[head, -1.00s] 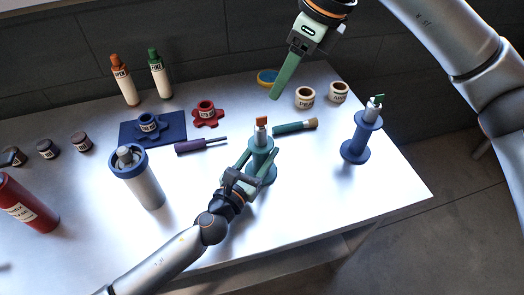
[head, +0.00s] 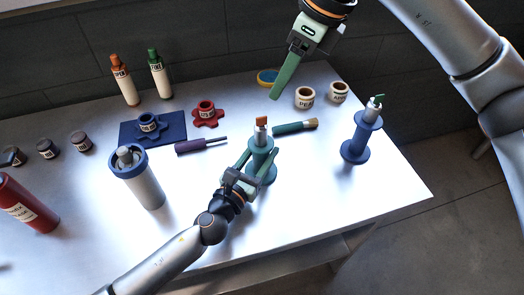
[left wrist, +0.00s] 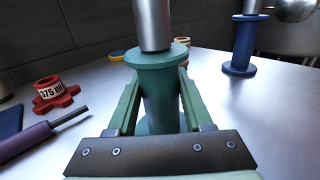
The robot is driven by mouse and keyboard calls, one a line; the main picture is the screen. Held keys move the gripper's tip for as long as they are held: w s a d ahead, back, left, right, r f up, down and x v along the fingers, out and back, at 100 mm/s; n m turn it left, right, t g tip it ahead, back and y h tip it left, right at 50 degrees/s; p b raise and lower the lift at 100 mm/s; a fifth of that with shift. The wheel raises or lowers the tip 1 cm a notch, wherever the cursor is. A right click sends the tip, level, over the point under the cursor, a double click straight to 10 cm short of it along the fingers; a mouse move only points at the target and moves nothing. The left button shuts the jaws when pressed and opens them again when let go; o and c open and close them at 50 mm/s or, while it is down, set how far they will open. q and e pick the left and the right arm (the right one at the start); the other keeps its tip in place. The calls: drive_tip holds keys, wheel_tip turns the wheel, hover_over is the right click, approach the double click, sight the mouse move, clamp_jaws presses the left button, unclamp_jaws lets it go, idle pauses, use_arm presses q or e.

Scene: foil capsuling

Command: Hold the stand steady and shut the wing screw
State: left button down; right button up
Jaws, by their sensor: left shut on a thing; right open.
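A teal spool-shaped stand (head: 262,160) stands upright on the table with a grey metal top and an orange wing screw (head: 262,121). My left gripper (head: 258,165) is shut on the stand's middle. In the left wrist view its green fingers lie on both sides of the teal column (left wrist: 160,105), below the upper flange; the wing screw is outside that view. A blue stand (head: 361,135) with a green wing screw (head: 378,99) stands apart at the right. My right gripper (head: 276,96) is open and empty, high behind the teal stand, seen nearly edge-on.
A teal-handled brush (head: 290,128) lies just behind and right of the teal stand; a purple screwdriver (head: 196,146) lies to its left. A red knob-shaped piece (head: 208,114) and a grey canister with a blue collar (head: 144,185) are further left. The front right table is clear.

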sight(262, 117)
drive_tip(key=shift+o, duration=0.2)
drive_tip(key=shift+o, duration=0.6)
drive_tip(key=s+a+r+m+t+h, duration=0.2)
drive_tip(key=s+m+t+h, duration=0.1)
drive_tip(key=m, duration=0.7)
drive_tip(key=x, duration=1.1)
drive_tip(key=shift+s+a+f, duration=0.1)
drive_tip(key=shift+a+f, duration=0.35)
clamp_jaws()
